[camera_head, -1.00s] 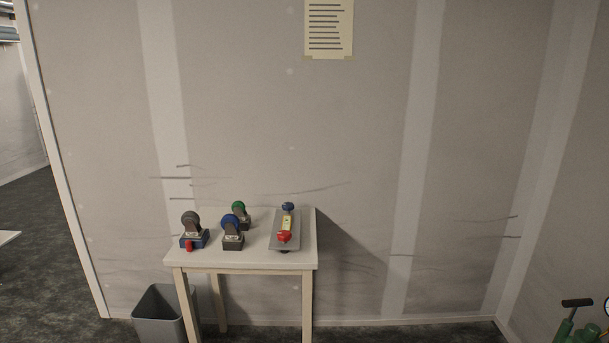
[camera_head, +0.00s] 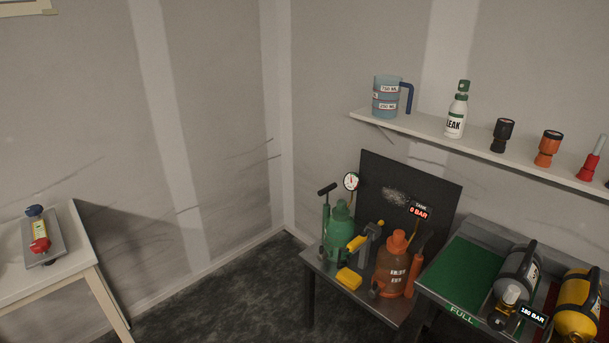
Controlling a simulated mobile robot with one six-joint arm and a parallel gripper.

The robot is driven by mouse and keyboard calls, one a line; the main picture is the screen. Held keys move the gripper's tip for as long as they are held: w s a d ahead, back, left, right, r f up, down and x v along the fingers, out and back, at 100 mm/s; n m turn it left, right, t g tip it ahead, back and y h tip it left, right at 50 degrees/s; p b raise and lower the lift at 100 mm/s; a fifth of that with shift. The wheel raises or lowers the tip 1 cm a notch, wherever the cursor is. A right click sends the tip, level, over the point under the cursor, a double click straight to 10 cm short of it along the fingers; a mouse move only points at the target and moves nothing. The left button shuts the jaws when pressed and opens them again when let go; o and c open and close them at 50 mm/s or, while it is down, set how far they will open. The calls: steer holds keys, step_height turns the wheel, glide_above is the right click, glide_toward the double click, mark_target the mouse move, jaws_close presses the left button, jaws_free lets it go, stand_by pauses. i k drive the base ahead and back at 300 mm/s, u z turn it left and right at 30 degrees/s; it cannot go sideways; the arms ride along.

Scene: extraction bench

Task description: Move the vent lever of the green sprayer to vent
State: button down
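The green sprayer (camera_head: 340,238) stands upright on a low grey bench in the corner, in the head view. A pump with a dark T-handle (camera_head: 326,190) rises at its left, and a round white gauge (camera_head: 351,182) shows above it. I cannot make out its vent lever at this size. My gripper is not in view.
An orange sprayer (camera_head: 391,268) stands right of the green one, with a yellow-handled tool (camera_head: 362,242) and a yellow block (camera_head: 349,278) between and in front. A "0 BAR" display (camera_head: 419,212) shows behind. Cylinders (camera_head: 516,272) lie on the right bench. Floor (camera_head: 255,295) is clear in front.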

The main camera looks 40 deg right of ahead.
mark_target(322, 254)
steer(key=z, duration=4.55)
steer(key=i, duration=0.1)
steer(key=u, duration=2.9)
steer(key=k, duration=0.95)
steer(key=u, duration=0.15)
steer(key=i, duration=0.85)
